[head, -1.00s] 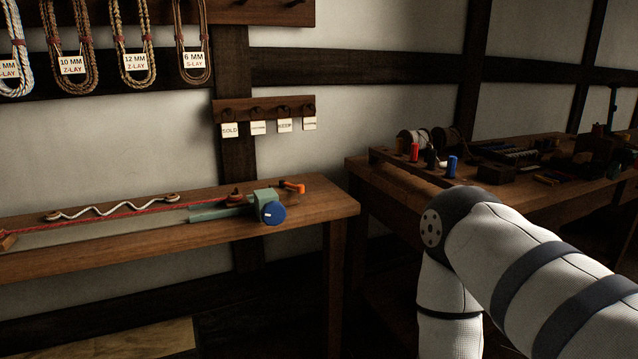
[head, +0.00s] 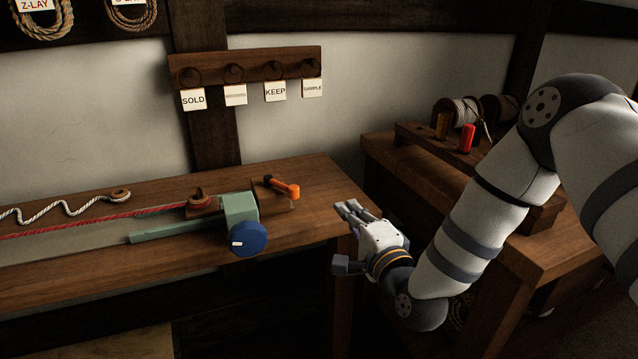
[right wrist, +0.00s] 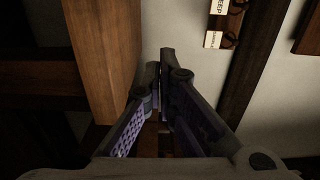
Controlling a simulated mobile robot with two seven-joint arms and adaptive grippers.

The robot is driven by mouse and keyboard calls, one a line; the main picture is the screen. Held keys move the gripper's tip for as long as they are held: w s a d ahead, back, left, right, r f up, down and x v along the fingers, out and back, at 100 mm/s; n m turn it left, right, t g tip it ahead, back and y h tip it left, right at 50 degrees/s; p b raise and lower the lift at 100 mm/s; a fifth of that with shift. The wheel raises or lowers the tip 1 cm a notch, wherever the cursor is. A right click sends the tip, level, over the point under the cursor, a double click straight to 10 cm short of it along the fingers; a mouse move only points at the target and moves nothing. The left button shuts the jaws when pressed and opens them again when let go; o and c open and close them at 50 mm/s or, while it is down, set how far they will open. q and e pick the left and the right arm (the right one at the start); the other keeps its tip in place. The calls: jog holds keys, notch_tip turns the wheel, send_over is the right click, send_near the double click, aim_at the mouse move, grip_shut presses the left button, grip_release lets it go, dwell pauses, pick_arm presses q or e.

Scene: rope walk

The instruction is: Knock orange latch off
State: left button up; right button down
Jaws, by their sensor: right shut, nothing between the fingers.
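The orange latch (head: 285,189) is a short lever at the right end of the green rope machine (head: 239,210), on the long bench. It lies across a small brown block. My right gripper (head: 348,210) is shut and empty, just off the bench's right end, to the right of the latch and nearer to me. It is apart from the latch. In the right wrist view the shut fingers (right wrist: 158,75) point past the bench end (right wrist: 105,60). The latch does not show in that view. My left gripper is not in view.
A blue knob (head: 248,239) sits on the machine's near side. A red rope (head: 100,223) runs left from it. Tags hang from a peg rail (head: 250,66) on the wall. A second bench (head: 560,238) with spools stands at right. Bare bench top lies right of the latch.

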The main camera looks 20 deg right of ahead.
aim_at(281, 185)
jog(key=w, duration=0.6)
jog(key=w+b, duration=0.1)
jog(key=w, duration=0.2)
jog(key=shift+w+a, duration=0.1)
jog(key=shift+a, duration=0.15)
jog(key=a, duration=0.3)
jog(key=shift+s+r+p, duration=0.3)
jog(key=shift+s+r, duration=0.05)
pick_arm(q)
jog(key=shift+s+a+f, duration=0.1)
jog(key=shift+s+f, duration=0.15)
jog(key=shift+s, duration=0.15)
pick_arm(e)
jog(key=shift+s+a+f, duration=0.15)
jog(key=shift+a+f, duration=0.05)
jog(key=shift+a, duration=0.15)
jog(key=shift+a, duration=0.15)
